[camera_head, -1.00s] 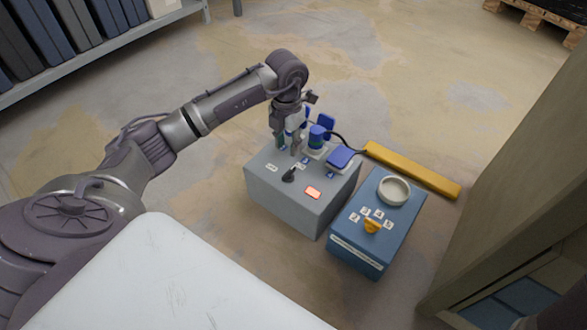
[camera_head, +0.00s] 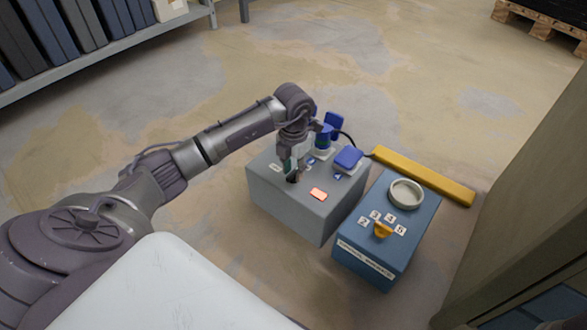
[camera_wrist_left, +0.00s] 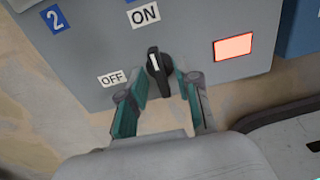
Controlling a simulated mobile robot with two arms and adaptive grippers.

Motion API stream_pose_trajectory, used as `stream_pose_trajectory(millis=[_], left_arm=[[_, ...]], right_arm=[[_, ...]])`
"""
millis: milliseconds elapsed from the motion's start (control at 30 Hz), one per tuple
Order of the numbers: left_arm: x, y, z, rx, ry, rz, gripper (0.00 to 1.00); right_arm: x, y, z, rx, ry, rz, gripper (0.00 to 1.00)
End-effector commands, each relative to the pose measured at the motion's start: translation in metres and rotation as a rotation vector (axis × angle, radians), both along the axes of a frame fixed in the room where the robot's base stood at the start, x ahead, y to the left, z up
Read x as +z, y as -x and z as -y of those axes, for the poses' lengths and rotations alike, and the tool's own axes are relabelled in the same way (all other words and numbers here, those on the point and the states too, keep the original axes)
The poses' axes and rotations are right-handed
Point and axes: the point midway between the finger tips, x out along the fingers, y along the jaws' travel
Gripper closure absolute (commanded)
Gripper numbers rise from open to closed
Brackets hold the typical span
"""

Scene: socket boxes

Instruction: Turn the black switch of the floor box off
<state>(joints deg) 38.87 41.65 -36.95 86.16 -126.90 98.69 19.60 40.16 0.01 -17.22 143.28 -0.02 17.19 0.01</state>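The grey floor box (camera_head: 283,211) stands on the floor in the head view. Its black switch (camera_wrist_left: 157,72) shows in the wrist view, its white line pointing up toward the ON label (camera_wrist_left: 144,14). The OFF label (camera_wrist_left: 112,78) is left of the switch. The red lamp (camera_wrist_left: 233,46) is lit; it also shows in the head view (camera_head: 318,194). My left gripper (camera_wrist_left: 164,88) is open, with one finger on each side of the switch. I cannot tell whether the fingers touch it. My right gripper is not in view.
Blue socket covers (camera_head: 348,158) rise at the grey box's back. A yellow bar (camera_head: 425,177) lies behind. A shelf stands upper left.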

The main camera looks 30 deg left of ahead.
Motion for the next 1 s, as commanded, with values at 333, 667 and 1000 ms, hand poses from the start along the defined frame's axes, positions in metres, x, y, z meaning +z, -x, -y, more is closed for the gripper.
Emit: stream_pose_trajectory(millis=[333,667,1000], left_arm=[[0.000,0.000,0.000,0.000,0.000,0.000,1.00],[0.005,0.000,0.000,0.069,0.000,-0.001,1.00],[0.008,0.000,0.000,0.328,-0.001,-0.002,1.00]], right_arm=[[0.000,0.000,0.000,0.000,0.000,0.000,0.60],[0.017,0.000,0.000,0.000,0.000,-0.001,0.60],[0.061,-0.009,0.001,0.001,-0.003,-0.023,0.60]])
